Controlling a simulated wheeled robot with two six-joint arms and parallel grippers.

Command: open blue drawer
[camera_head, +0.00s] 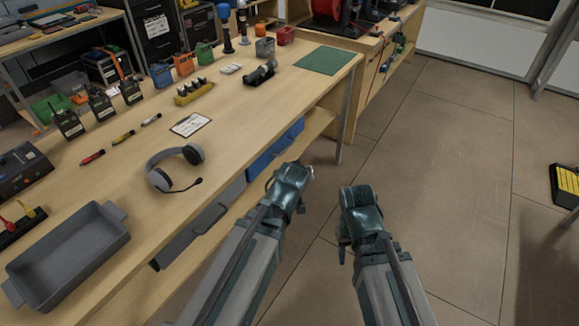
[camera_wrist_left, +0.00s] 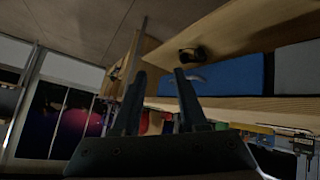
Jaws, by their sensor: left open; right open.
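The blue drawer (camera_head: 276,150) is under the front edge of the workbench (camera_head: 225,110), to the right of a grey drawer (camera_head: 205,222). My left gripper (camera_head: 293,172) is in front of the blue drawer, and its jaws are hard to make out there. In the left wrist view the blue drawer front (camera_wrist_left: 235,77) fills the right side, and a pale handle (camera_wrist_left: 196,78) shows beside one fingertip. My left gripper (camera_wrist_left: 160,74) is open there, with nothing seen between its fingers. My right gripper (camera_head: 358,192) is open and empty over the floor, right of the left one.
A headset (camera_head: 190,152), a grey tray (camera_head: 88,282) and a clipboard (camera_head: 190,124) lie on the bench. A green mat (camera_head: 322,60) lies at its far end.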

